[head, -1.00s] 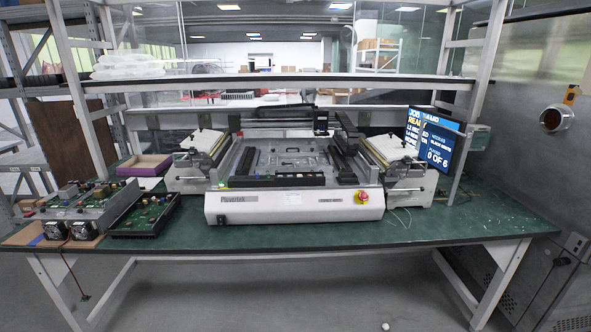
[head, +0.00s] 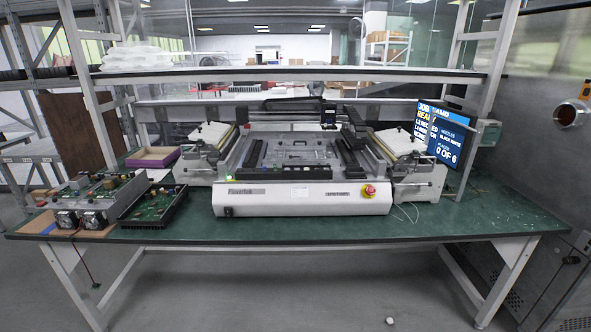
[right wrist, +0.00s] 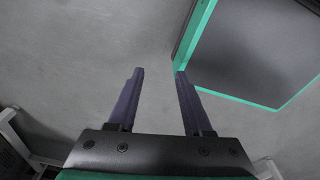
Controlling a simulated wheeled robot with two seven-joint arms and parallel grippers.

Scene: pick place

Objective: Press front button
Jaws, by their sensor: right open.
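A white pick-and-place machine (head: 300,200) stands on the green workbench (head: 300,232) in the head view. Its front panel has a red round button on a yellow base (head: 369,191) at the right end. A small dark switch (head: 228,211) shows at the lower left of the same panel. A row of dark parts with a small green light lies along the top front edge. My right gripper (right wrist: 157,72) shows only in the right wrist view, open and empty, with its two dark fingers apart. My left gripper is not in view.
Circuit boards with fans (head: 95,200) and a black board tray (head: 153,206) lie on the bench's left. A purple box (head: 150,158) is behind them. A monitor (head: 443,138) stands at the right. A shelf (head: 290,73) spans above. The right wrist view shows grey floor and a green-edged dark panel (right wrist: 255,45).

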